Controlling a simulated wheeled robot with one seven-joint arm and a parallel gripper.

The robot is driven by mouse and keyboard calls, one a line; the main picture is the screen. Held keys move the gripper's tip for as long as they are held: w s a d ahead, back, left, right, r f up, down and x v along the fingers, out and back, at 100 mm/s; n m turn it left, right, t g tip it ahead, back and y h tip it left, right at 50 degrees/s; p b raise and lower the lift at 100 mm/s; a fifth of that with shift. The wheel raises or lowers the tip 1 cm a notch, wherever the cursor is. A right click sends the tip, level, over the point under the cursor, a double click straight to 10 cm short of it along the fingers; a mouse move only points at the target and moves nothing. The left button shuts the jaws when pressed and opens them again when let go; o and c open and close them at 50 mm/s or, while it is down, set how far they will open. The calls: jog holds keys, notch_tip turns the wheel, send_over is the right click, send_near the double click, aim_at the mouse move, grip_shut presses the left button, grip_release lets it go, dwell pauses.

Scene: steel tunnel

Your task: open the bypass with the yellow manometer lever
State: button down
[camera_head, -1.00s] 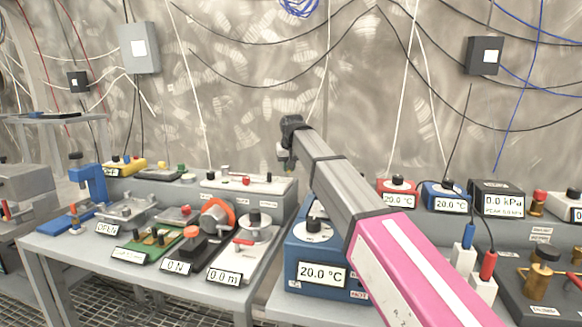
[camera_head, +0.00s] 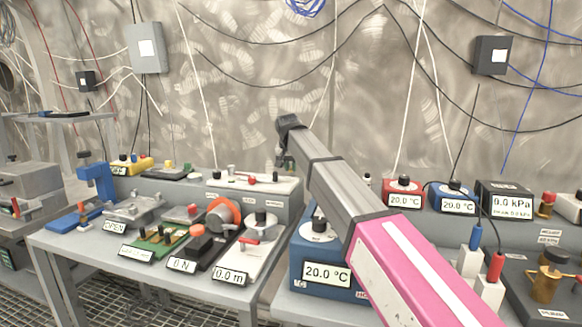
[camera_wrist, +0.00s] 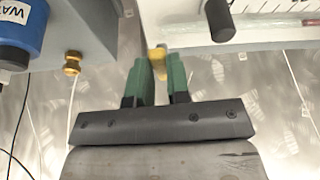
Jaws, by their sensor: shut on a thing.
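The yellow lever (camera_wrist: 157,58) shows as a small yellow piece at the edge of a pale panel (camera_wrist: 180,30) in the wrist view. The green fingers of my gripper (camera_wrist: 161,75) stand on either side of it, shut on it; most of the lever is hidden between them. In the head view my gripper (camera_head: 284,160) is small, at the right end of the white board (camera_head: 235,182) on the back shelf, and the lever cannot be made out there. The black box (camera_head: 505,199) at the right reads 0.0 kPa.
A blue container (camera_wrist: 20,30) and a brass fitting (camera_wrist: 72,62) lie left of my fingers in the wrist view. A black knob (camera_wrist: 218,18) is close on the right. The left table (camera_head: 100,258) is crowded with instruments. A blue 20.0 °C unit (camera_head: 325,285) stands below my arm.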

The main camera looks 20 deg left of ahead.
jog(key=c, duration=1.1)
grip_release()
jog(key=v, duration=1.1)
jog(key=shift+s, duration=0.1)
jog(key=shift+f, duration=0.1)
